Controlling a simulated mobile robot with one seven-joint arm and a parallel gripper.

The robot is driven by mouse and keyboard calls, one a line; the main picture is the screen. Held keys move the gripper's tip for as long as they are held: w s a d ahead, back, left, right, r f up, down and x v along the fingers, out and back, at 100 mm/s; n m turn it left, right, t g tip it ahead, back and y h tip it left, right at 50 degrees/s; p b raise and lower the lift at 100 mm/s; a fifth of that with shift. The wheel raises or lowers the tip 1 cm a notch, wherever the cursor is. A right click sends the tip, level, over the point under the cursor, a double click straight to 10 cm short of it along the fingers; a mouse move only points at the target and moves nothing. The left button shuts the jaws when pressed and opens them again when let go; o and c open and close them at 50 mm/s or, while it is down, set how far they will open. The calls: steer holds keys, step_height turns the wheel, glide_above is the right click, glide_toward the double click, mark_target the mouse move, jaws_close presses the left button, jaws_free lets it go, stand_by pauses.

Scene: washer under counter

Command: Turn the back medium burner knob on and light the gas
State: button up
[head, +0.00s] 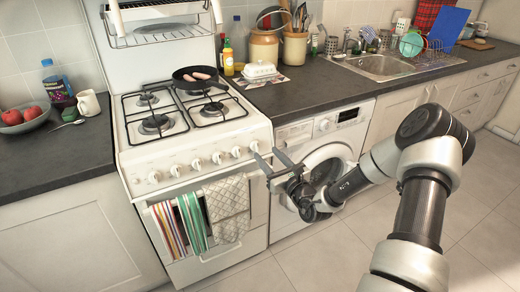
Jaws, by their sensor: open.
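A white gas stove (140,158) stands left of centre, with a row of several white knobs (216,158) along its front panel. I cannot tell which knob serves the back medium burner. The back left burner (147,99) is bare, and a black pan (196,83) with sausages covers the back right one. The front left burner (155,123) and front right burner (213,109) are bare. I see no flame. My gripper (266,153) is open and empty in front of the panel's right end, close to the rightmost knob (254,146); I cannot tell whether it touches.
Striped towels (180,224) and a quilted cloth (228,208) hang on the oven handle below the knobs. A washer (295,134) stands right of the stove. A fruit bowl (22,124) and mug (88,103) sit on the left counter. The floor (325,255) in front is clear.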

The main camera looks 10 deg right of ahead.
mark_target(258, 144)
steer(key=x, duration=0.6)
steer(key=shift+w+b, duration=0.2)
steer(key=shift+b, duration=0.2)
steer(key=shift+c, duration=0.3)
steer(key=c, duration=1)
